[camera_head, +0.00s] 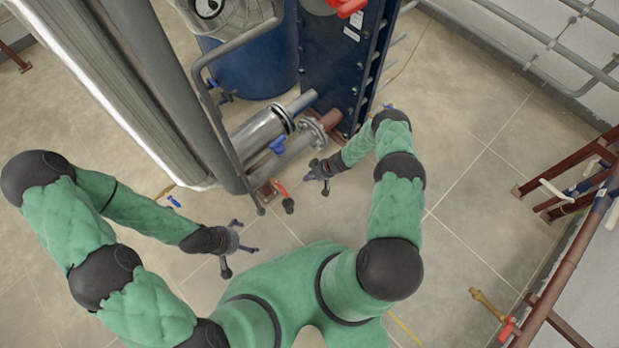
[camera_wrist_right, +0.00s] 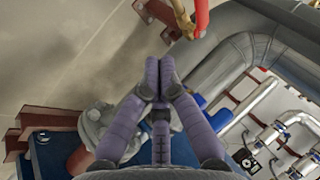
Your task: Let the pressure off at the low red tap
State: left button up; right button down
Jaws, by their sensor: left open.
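A low tap with a red handle (camera_head: 281,188) sits near the floor at the foot of the grey pipes in the head view. In the right wrist view a red handle (camera_wrist_right: 201,18) and brass valve body (camera_wrist_right: 182,18) show at the top edge, beyond my fingertips. My right gripper (camera_head: 318,173) is to the right of the tap, apart from it; in its wrist view (camera_wrist_right: 160,68) the fingers meet at the tips with nothing seen between them. My left gripper (camera_head: 236,246) is open and empty, below and left of the tap.
The blue plate exchanger (camera_head: 338,70) stands behind my right gripper. A blue-handled valve (camera_head: 277,145) is on the pipes above the tap. A large silver pipe (camera_head: 130,80) fills the upper left.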

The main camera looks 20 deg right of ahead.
aim_at(281, 188)
jog(key=a+f+b, duration=0.1)
jog(key=a+f, duration=0.3)
jog(key=a, duration=0.3)
jog(key=shift+w+f+b, duration=0.3)
jog(key=shift+w+b, duration=0.05)
jog(key=shift+w, duration=0.05)
jog(key=shift+a, duration=0.1)
